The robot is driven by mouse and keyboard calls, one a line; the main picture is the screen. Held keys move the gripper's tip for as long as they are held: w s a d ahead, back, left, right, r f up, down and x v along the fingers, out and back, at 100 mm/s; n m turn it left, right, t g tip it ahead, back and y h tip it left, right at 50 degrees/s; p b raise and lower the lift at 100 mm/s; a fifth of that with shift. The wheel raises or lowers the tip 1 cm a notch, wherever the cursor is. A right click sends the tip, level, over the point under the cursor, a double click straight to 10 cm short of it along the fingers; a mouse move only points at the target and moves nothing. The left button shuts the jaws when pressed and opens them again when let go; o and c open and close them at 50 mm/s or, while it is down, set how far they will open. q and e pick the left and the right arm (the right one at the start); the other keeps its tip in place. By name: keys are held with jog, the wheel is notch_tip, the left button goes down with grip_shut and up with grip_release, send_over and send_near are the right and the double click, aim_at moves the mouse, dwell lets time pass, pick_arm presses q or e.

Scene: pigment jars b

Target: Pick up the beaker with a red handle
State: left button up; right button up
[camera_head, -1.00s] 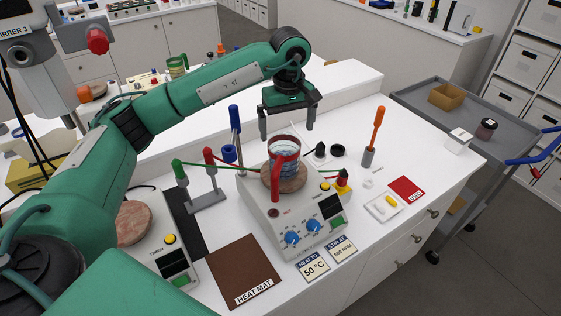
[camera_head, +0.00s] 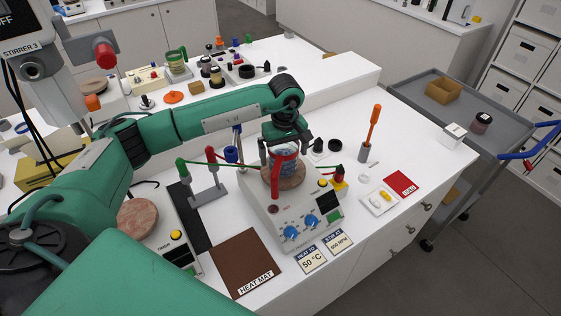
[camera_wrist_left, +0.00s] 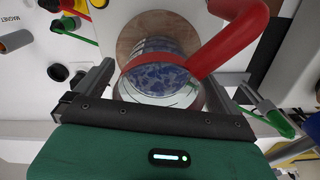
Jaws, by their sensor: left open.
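The beaker with a red handle (camera_head: 284,152) stands on the round wooden-looking plate (camera_head: 290,184) of the hot-plate stirrer (camera_head: 318,206) on the white bench. It holds bluish contents and has a red band. In the left wrist view the beaker (camera_wrist_left: 155,65) lies between the two fingers, with its red handle (camera_wrist_left: 232,42) reaching up and right. My left gripper (camera_head: 286,160) is open around the top of the beaker, one finger on each side. The wrist view shows the left gripper (camera_wrist_left: 165,88) with gaps between fingers and glass. My right gripper is not in view.
A brown heat mat (camera_head: 243,262) lies in front of the stirrer. A grey cart (camera_head: 440,120) is beyond the bench.

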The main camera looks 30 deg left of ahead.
pick_arm(q)
jog(key=c, duration=1.3)
jog(key=shift+o, duration=0.2)
